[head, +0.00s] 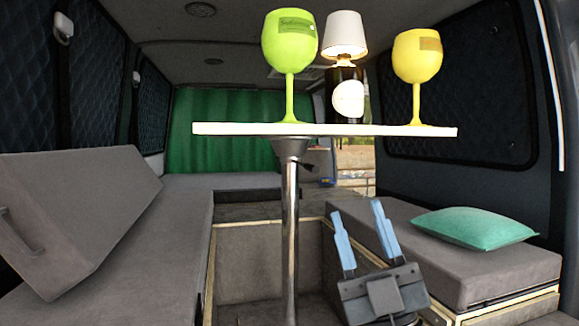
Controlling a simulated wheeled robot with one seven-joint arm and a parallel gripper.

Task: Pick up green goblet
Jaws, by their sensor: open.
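The green goblet (290,55) stands upright on the left part of a white table top (225,129). Its whole bowl, stem and foot are in view, with a label on the bowl. My gripper (361,226) is in the lower right of the head view, below the table top and to the right of the table leg. Its two blue fingers point upward and stand apart. Nothing is between them. It is apart from the goblet.
A yellow goblet (417,57) stands on the right of the table top. A dark lamp with a white shade (345,34) stands between the goblets. A metal leg (290,225) holds the table. Grey benches flank it, with a teal pillow (473,229) on the right one.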

